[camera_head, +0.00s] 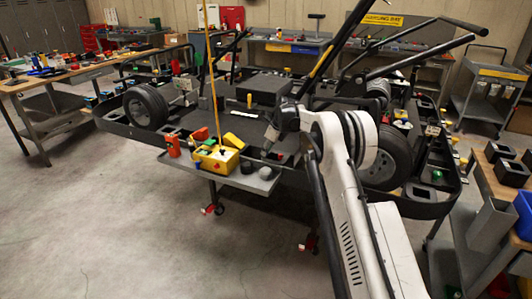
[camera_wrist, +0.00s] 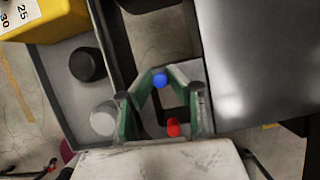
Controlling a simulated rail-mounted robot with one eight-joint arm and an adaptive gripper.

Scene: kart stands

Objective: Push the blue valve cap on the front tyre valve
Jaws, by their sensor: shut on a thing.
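The small blue valve cap (camera_wrist: 159,80) is between the fingertips of my gripper (camera_wrist: 160,77) in the wrist view. The green-sided fingers are closed in on it from both sides. In the head view my gripper (camera_head: 268,149) points down over the right part of a grey tray (camera_head: 232,181) on the kart's near side; the cap cannot be made out there. Two dark tyres show on the kart, one at left (camera_head: 146,106) and one at right (camera_head: 384,160), partly behind my arm. I cannot make out a valve on either, nor tell which is the front one.
A yellow box (camera_head: 217,160) stands on the tray left of my gripper. A black round piece (camera_wrist: 87,64) and a pale round piece (camera_wrist: 104,117) are nearby. A small red piece (camera_wrist: 173,127) shows below the fingertips. Black bars rise above the kart. Open floor lies at front left.

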